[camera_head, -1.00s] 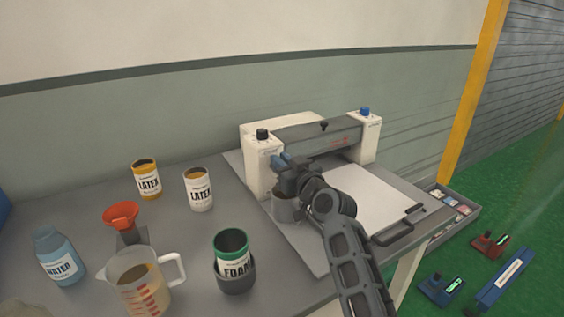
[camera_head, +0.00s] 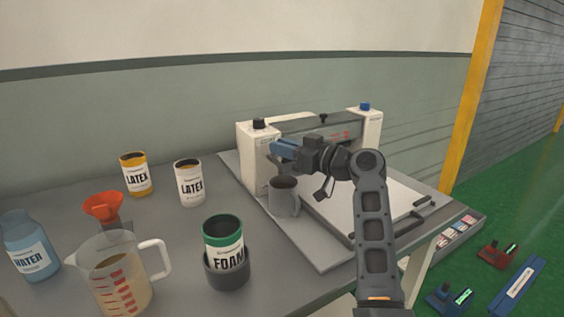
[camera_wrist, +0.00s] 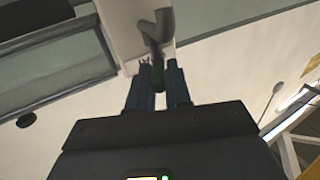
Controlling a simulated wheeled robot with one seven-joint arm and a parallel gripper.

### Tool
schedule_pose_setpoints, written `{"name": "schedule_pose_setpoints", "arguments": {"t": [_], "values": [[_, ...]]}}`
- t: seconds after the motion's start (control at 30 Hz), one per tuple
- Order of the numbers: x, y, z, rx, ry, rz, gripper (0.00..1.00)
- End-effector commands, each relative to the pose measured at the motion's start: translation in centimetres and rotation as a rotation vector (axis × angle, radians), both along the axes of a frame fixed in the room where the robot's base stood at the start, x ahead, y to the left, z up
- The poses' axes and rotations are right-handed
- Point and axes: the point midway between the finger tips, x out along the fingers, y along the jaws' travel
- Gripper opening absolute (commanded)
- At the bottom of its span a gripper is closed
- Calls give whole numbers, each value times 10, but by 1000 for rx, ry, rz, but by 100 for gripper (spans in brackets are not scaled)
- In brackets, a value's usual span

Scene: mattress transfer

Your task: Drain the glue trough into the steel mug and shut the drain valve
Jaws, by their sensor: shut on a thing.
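The steel mug (camera_head: 284,198) stands upright on the machine's base, in front of the left white post and below my gripper. Its inside looks dark, and I cannot tell how much is in it. The glue trough appears to be the long grey body (camera_head: 325,133) between the white posts. My gripper (camera_head: 279,148) has blue fingers at the left post. In the wrist view, my gripper (camera_wrist: 158,84) is shut on the drain valve's dark lever (camera_wrist: 156,60), whose tip is green. The drain outlet is hidden behind the gripper in the head view.
To the left stand two latex cans (camera_head: 136,176), a red funnel (camera_head: 103,207), a water bottle (camera_head: 29,248), a measuring jug (camera_head: 118,275) and a foam can (camera_head: 223,242) in a dark cup. A pale sheet (camera_head: 405,195) lies on the machine bed behind my arm.

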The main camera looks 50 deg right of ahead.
Motion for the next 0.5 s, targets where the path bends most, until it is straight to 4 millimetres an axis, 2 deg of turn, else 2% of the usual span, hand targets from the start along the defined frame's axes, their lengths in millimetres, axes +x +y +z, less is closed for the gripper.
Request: {"name": "schedule_pose_setpoints", "arguments": {"t": [0.3, 0.5], "values": [[2, -6, -1, 0, -2, 173, 0], [2, -7, 0, 1, 0, 222, 0]]}}
